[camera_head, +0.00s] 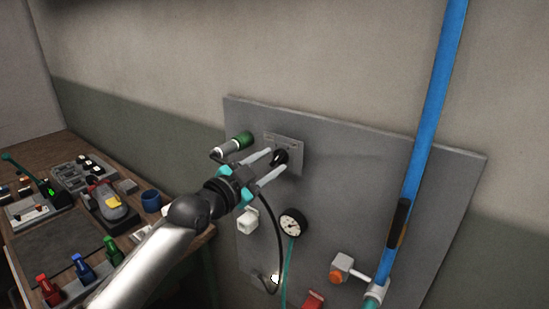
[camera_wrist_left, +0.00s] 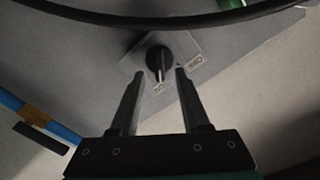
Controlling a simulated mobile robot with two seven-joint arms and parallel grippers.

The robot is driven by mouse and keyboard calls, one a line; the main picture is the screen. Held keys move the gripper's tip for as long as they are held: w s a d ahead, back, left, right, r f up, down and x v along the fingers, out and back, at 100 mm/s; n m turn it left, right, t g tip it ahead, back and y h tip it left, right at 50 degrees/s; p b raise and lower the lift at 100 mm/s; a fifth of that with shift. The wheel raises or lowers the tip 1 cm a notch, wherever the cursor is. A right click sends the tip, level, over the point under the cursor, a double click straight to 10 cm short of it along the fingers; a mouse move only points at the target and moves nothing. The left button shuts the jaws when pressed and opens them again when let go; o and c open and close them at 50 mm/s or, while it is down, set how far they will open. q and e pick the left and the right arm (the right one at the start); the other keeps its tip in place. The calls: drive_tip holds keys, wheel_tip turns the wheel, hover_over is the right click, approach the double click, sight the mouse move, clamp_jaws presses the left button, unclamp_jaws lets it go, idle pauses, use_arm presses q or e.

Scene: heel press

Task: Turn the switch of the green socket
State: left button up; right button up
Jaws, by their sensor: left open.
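The switch is a black rotary knob (camera_head: 281,156) on a small grey plate (camera_head: 290,142) fixed to the wall panel. The green socket (camera_head: 243,139) sits just left of the plate, with a white part below it. My left gripper (camera_head: 278,160) is open, its two fingers pointing at the knob. In the left wrist view the knob (camera_wrist_left: 159,58) shows between and just beyond the fingertips (camera_wrist_left: 159,72). I cannot tell whether they touch it. Small label marks (camera_wrist_left: 195,62) show on the plate. A green part (camera_wrist_left: 231,3) shows at the top edge. My right gripper is not seen.
A black cable (camera_head: 273,220) hangs below my gripper and crosses the wrist view. A gauge (camera_head: 293,224), white box (camera_head: 247,220) and blue pipe (camera_head: 430,110) are on or before the panel (camera_head: 350,165). A cluttered bench (camera_head: 60,245) stands left.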

sight(277, 159)
use_arm(q)
drive_tip(key=shift+x, duration=1.05)
clamp_jaws()
